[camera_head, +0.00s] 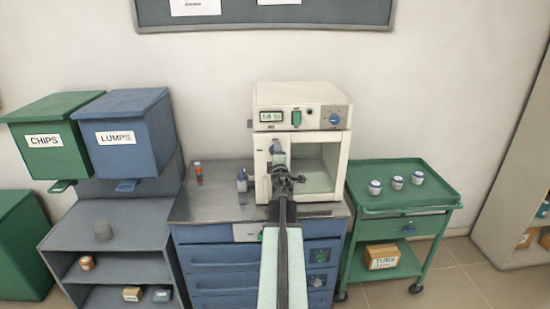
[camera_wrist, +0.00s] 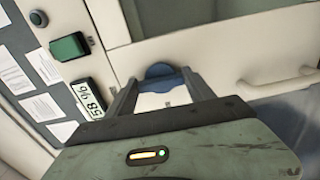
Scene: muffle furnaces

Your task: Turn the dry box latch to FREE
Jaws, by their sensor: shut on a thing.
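The white dry box (camera_head: 262,101) stands on the counter, with a control panel above a windowed door (camera_head: 318,168). In the wrist view, my gripper (camera_wrist: 160,88) has its two fingers on either side of a rounded blue latch (camera_wrist: 160,71) and is shut on it. A white plate with small marks lies just below the latch between the fingers; I cannot read it, so the latch setting is unclear. In the head view my gripper (camera_head: 285,180) is in front of the door's left part, and my arm hides the lower part of the box there.
A display (camera_wrist: 88,97) and green switch (camera_wrist: 69,46) sit near the latch. A pale handle (camera_wrist: 280,80) is at right. A small bottle (camera_head: 242,181) stands left of the box. A green cart (camera_head: 405,207) with several jars stands right; blue (camera_head: 127,138) and green bins are left.

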